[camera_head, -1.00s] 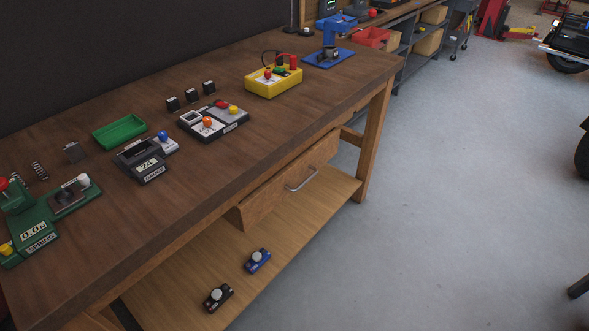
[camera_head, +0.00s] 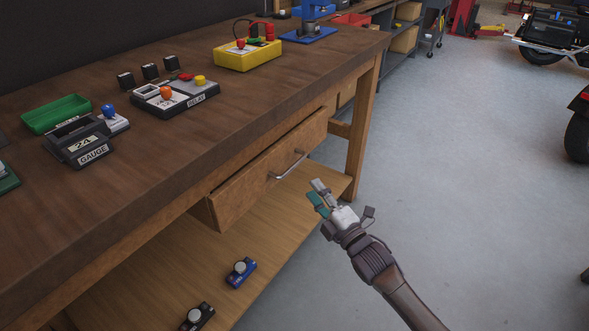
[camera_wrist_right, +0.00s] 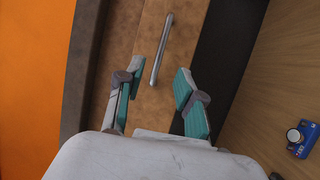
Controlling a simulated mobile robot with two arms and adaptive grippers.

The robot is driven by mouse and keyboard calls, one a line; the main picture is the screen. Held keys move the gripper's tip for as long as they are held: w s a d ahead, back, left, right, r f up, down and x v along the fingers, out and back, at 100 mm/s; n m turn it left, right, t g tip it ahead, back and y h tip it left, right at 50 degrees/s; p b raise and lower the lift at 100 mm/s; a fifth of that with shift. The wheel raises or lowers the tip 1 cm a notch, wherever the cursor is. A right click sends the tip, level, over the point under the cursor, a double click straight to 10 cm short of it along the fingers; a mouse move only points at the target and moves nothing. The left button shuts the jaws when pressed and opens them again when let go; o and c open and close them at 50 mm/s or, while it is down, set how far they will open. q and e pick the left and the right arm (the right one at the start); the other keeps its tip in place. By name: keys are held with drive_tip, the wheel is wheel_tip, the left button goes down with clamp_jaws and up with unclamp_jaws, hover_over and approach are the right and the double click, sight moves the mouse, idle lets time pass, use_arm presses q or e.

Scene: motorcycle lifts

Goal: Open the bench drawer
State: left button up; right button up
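The wooden bench drawer (camera_head: 265,170) hangs under the bench top, its front standing out a little from the frame. Its silver bar handle (camera_head: 289,166) is on the front face. My right gripper (camera_head: 319,194) is to the right of the handle and slightly below it in the head view, apart from it. In the right wrist view the handle (camera_wrist_right: 160,50) lies ahead, between the lines of the two fingers and beyond their tips. The right gripper (camera_wrist_right: 152,88) is open and empty. My left gripper is in neither view.
The brown workbench top (camera_head: 180,130) carries a relay box (camera_head: 175,97), a gauge box (camera_head: 80,140) and a yellow box (camera_head: 247,54). A lower shelf (camera_head: 180,265) holds a blue device (camera_head: 241,272) and a black device (camera_head: 197,317).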

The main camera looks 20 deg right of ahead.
sight(295, 167)
drive_tip(key=b+x, duration=0.1)
drive_tip(key=x, duration=0.9)
drive_tip(key=shift+w+a+f, duration=0.1)
drive_tip(key=shift+w+f, duration=0.05)
drive_tip(key=shift+w, duration=0.1)
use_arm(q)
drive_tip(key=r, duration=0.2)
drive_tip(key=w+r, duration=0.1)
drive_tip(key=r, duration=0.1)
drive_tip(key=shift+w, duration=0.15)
use_arm(e)
clamp_jaws()
